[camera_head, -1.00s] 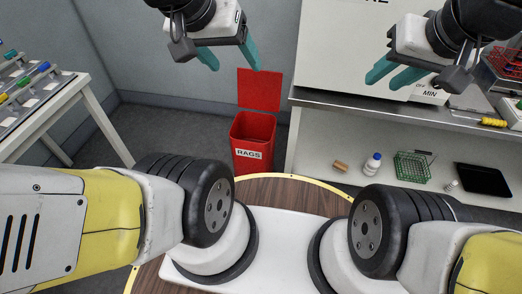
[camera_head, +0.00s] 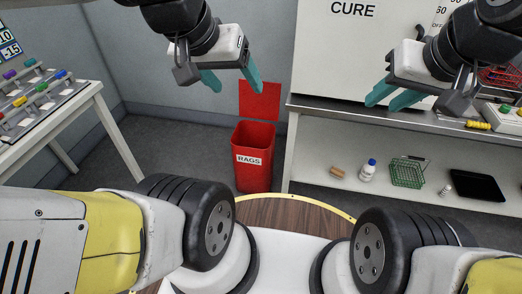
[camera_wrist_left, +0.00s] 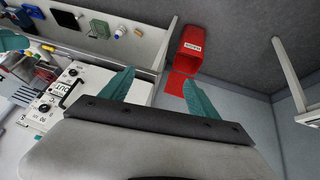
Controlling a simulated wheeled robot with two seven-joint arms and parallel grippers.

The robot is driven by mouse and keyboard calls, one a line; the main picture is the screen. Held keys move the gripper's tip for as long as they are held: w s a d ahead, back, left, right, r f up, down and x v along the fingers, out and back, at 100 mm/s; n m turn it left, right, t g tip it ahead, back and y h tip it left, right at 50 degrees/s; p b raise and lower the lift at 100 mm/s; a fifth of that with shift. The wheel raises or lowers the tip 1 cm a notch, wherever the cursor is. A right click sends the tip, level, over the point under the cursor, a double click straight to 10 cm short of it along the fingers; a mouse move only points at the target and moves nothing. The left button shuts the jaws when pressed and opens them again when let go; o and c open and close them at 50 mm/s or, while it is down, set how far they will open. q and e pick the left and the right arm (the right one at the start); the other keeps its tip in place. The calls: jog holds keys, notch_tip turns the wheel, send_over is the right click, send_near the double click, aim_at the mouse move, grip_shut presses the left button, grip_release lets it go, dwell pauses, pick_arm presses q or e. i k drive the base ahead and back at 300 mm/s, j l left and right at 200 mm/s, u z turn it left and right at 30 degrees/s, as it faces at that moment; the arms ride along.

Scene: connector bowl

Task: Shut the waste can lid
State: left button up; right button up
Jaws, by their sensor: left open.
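The red waste can (camera_head: 252,160) with a RAGS label stands on the floor beyond the round table edge. Its red lid (camera_head: 259,101) is open, standing up at the back against the wall side. The can also shows in the left wrist view (camera_wrist_left: 184,57), with its lid (camera_wrist_left: 177,84) beside the opening. My left gripper (camera_head: 233,82) is open and empty, above and in front of the lid in the picture, apart from it. My right gripper (camera_head: 388,97) is in front of the bench at the right, its fingers apart with nothing visible between them.
A metal bench (camera_head: 330,108) right of the can carries a large CURE cabinet (camera_head: 340,55). Its lower shelf holds a white bottle (camera_head: 368,171), a green basket (camera_head: 408,172) and a black tray (camera_head: 477,187). A work table (camera_head: 60,115) stands left. Floor left of the can is clear.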

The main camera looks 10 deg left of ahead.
aim_at(265, 105)
jog(key=i+j, duration=0.1)
jog(key=i, duration=1.35)
